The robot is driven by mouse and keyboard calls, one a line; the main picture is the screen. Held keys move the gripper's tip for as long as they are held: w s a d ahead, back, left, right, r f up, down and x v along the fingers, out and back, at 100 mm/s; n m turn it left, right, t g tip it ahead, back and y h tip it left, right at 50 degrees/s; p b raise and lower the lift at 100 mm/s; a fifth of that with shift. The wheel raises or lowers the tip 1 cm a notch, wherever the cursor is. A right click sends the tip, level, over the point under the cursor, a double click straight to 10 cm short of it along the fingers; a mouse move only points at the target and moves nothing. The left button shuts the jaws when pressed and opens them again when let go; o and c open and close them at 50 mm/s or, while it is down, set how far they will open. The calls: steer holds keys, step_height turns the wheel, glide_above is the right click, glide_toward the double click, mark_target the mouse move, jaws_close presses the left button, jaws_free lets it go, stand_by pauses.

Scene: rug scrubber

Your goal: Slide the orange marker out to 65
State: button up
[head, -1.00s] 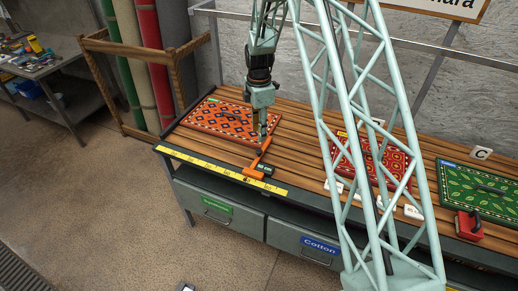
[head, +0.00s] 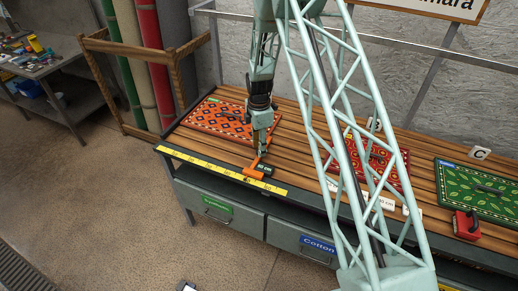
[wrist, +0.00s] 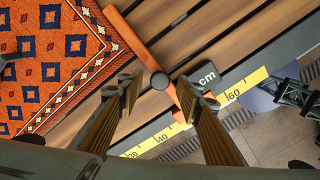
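The orange marker (head: 252,173) lies on the slatted bench top beside the rug, near the front edge. In the wrist view it is a long orange bar (wrist: 133,38) with a dark round knob, and its lower end reaches the yellow scale between the marks 40 and 60. A black plate reading "cm" sits beside it. My gripper (head: 262,152) is low over the marker. In the wrist view my gripper (wrist: 161,86) is open, with one finger on each side of the knob; I cannot tell whether either touches it.
The yellow scale (head: 205,166) runs along the bench's front edge. An orange patterned rug (head: 212,118) lies left of the marker. A red rug (head: 345,160), a green rug (head: 480,190) and a red-based tool (head: 467,225) are to the right. A wooden rack (head: 125,47) stands at the left.

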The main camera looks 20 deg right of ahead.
steer(key=shift+f, duration=0.55)
jaws_close()
steer(key=s+d+b, duration=0.1)
steer(key=s+d, duration=0.2)
steer(key=s+d+b, duration=0.2)
steer(key=s+d, duration=0.1)
steer(key=d, duration=0.1)
steer(key=s+d+b, duration=0.1)
steer(key=s+d, duration=0.2)
steer(key=d, duration=0.1)
steer(key=shift+s+d+b, duration=0.2)
steer(key=shift+s+b, duration=0.15)
steer(key=shift+b, duration=0.05)
jaws_free()
